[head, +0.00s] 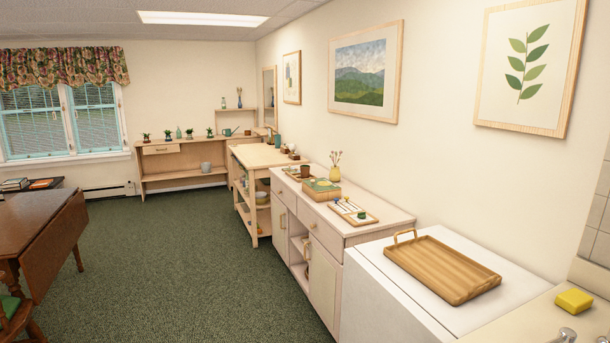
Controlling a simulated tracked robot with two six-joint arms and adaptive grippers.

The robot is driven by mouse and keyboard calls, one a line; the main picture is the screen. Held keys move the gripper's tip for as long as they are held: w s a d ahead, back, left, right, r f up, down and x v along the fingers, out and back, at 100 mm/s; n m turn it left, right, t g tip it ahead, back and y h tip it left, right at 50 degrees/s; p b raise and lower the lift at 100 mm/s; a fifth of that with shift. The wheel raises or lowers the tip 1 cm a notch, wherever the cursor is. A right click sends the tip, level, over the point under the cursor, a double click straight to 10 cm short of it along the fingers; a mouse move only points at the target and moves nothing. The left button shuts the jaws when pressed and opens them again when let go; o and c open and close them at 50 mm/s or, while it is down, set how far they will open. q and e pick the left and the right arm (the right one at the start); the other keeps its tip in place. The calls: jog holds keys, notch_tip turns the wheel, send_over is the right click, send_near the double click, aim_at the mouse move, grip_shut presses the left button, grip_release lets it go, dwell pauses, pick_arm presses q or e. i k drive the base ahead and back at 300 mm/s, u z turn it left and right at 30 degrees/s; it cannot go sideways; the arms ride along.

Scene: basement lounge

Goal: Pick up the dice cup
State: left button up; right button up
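A small dark brown cup (304,171), which looks like the dice cup, stands upright on the long cabinet along the right wall. It is near the far end of the cabinet top, behind a green and tan box (321,188). It seems to stand on or beside a flat wooden tray (291,174); the view is too small to tell which. Neither of my grippers is in view.
A ribbed wooden tray (442,268) lies on a white unit nearer me. A drop-leaf table (40,225) stands left. Green carpet between is clear.

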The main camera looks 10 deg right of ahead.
aim_at(304, 169)
jog(key=u, duration=0.1)
jog(key=i, duration=1.05)
jog(key=u, duration=0.35)
jog(key=i, duration=2.7)
jog(key=z, duration=0.55)
jog(key=i, duration=1.9)
jog(key=z, duration=0.35)
